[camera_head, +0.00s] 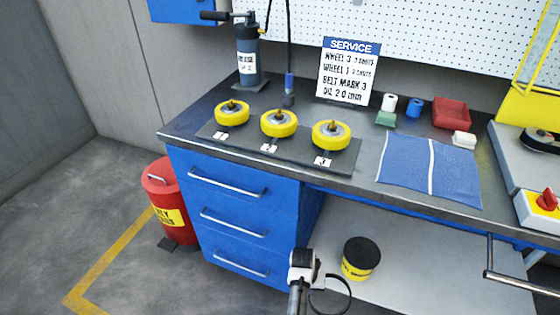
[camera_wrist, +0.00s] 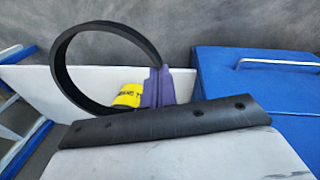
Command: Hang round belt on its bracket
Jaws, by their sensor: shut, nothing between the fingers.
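The round belt is a thin black ring. It shows in the head view (camera_head: 350,291) just right of my gripper (camera_head: 314,280), low in front of the bench. In the wrist view, the belt (camera_wrist: 59,75) rises as a large loop to the left of my purple fingertips (camera_wrist: 157,88). The fingers are shut. The belt's edge meets them in the picture, but I cannot tell whether it touches or loops around them. I cannot make out the belt's bracket in either view.
A yellow tub with a black lid (camera_head: 360,259) stands right of my gripper. The blue drawer unit (camera_head: 228,215) is behind it. A red bin (camera_head: 168,205) stands at left. The bench holds yellow wheels (camera_head: 279,124) and a blue mat (camera_head: 408,166). A bar handle (camera_head: 520,281) projects at right.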

